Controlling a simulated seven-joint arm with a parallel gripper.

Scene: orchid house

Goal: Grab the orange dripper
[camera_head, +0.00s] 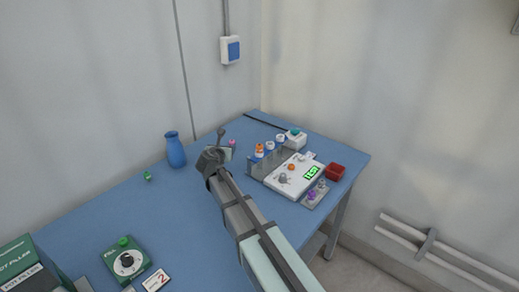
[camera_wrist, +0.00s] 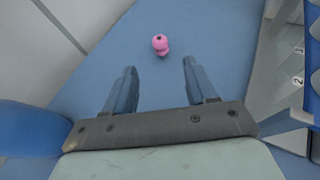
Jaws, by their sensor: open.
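Orange pieces show only in the head view. One orange-topped piece (camera_head: 259,149) stands at the left end of the grey rack (camera_head: 263,171), with another orange-topped piece (camera_head: 269,145) just right of it. They are too small to tell which is the dripper. My gripper (camera_wrist: 160,66) is open and empty over the blue table, left of the rack. Ahead of its fingers in the wrist view is a pink piece (camera_wrist: 160,43), apart from them. The pink piece also shows in the head view (camera_head: 232,142). No orange shows in the wrist view.
A blue vase (camera_head: 175,150) stands left of my gripper. A green timer (camera_head: 112,256) stands at the front left. The table's left middle is mostly clear.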

